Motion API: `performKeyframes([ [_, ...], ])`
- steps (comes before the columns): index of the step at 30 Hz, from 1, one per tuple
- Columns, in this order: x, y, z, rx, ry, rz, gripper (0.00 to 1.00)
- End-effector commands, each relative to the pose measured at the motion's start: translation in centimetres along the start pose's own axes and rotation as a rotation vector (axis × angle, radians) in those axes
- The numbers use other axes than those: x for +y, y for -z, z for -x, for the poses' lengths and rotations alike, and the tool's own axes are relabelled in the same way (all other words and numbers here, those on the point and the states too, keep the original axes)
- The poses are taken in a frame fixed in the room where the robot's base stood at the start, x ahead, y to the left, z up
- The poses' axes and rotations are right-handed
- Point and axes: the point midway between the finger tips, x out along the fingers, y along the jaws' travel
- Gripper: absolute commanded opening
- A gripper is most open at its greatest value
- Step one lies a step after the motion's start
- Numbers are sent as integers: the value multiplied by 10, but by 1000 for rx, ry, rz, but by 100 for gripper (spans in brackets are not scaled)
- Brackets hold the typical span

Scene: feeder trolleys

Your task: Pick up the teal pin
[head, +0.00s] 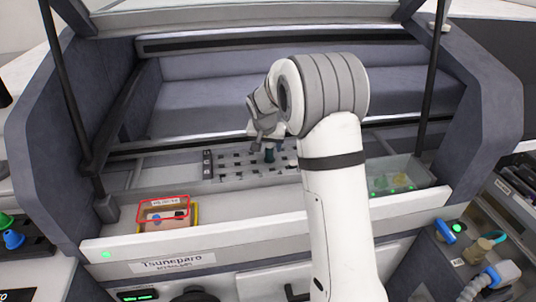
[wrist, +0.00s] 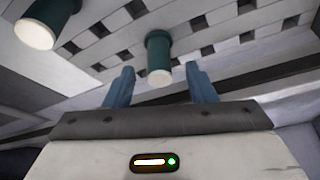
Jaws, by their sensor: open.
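The teal pin (head: 269,153) stands upright in the grey slotted plate (head: 222,172) inside the machine. In the wrist view the teal pin (wrist: 158,52), with a pale end, shows between the tips of two blue fingers. My gripper (wrist: 160,76) is open, with a gap on each side of the pin and no visible contact. In the head view my gripper (head: 264,134) is right above the plate at the pin, partly hidden by my own wrist. A second dark bluish pin (wrist: 48,18) shows at the upper left of the wrist view.
A small yellow-edged tray (head: 196,214), outlined in red, sits at the front left. A clear bin (head: 415,187) with green and yellow pieces stands at the right. A raised lid with dark struts (head: 66,80) frames the opening. Blue and green pieces (head: 12,239) stand far left.

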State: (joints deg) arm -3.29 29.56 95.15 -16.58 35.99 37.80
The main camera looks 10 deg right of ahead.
Motion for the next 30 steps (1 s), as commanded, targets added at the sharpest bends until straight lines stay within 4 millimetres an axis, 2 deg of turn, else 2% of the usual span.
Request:
performKeyframes([
  [3,1,0,-19,-3,-1,0,51],
  [6,0,0,-30,-2,-1,1,51],
  [15,0,0,-34,0,1,2,50],
  [30,0,-1,-34,0,1,3,9],
])
